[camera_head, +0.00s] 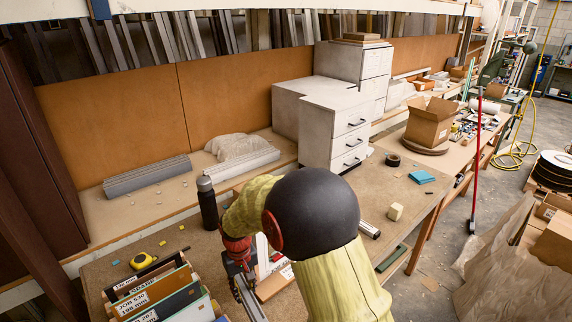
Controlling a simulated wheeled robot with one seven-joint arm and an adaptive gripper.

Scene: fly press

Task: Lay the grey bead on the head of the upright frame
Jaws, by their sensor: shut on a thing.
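My yellow-sleeved arm with its black joint fills the lower middle and hides much of the bench there. My gripper (241,267) is small and dark below a red wrist part, at the near bench. It is shut on a light grey strip (252,300), which looks like the grey bead and runs down to the bottom edge. A white upright piece (262,253) stands just right of the gripper, partly behind my arm. It may be part of the upright frame, but its head cannot be made out. I cannot tell whether strip and white piece touch.
A dark bottle (207,203) stands close behind the gripper. A box of labelled files (152,296) and a yellow tape measure (143,261) are to the left. A black tape roll (393,160), blue pad (422,177) and cream block (395,212) lie right, with bare bench around them.

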